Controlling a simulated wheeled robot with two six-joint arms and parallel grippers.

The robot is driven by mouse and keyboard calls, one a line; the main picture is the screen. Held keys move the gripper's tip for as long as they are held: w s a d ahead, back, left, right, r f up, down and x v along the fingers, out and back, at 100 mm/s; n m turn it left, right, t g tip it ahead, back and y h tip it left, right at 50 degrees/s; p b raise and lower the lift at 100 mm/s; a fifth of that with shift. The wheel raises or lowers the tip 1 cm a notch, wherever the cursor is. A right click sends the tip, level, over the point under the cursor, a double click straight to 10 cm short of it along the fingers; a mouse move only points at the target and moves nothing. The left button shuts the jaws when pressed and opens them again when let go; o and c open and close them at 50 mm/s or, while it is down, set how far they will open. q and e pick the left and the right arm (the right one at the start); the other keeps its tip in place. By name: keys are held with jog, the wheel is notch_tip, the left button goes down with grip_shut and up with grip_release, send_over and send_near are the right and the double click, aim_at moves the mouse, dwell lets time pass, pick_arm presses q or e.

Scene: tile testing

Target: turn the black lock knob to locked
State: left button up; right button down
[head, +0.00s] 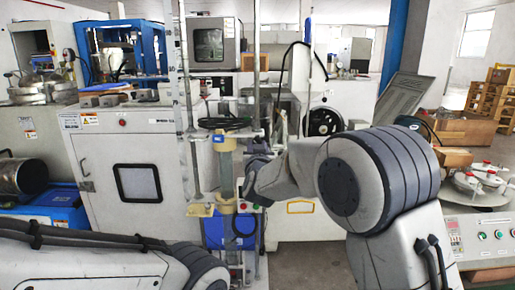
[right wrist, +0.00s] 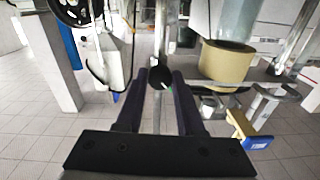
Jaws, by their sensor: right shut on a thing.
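The black lock knob (right wrist: 160,76) shows in the right wrist view, round and dark, with a small pale mark and a bit of green at its lower right. My right gripper (right wrist: 160,84) has one finger on each side of the knob and is shut on it. In the head view my right gripper (head: 245,190) is at the front of the test stand, and the knob is hidden there. My left arm lies along the lower left of the head view, and its gripper is out of the picture.
The test stand has a clear vertical tube (head: 226,165) and metal posts close beside my right gripper. In the right wrist view a tan cylinder (right wrist: 226,62) and a blue-and-tan block (right wrist: 248,132) are to the right. A large white machine (head: 125,160) stands at left.

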jog(key=shift+a+m+h+b, duration=0.15)
jog(key=shift+m+b, duration=0.45)
jog(key=shift+m, duration=1.55)
jog(key=shift+d+m+h+b, duration=0.15)
jog(key=shift+m+b, duration=0.4)
jog(key=shift+m, duration=1.6)
jog(key=shift+a, duration=0.1)
jog(key=c, duration=0.5)
grip_release()
jog(key=s+p, duration=0.1)
jog(key=s, duration=0.2)
jog(key=s+p, duration=0.1)
jog(key=s, duration=0.3)
jog(key=s+p, duration=0.1)
jog(key=s, duration=0.2)
jog(key=shift+s+f, duration=0.25)
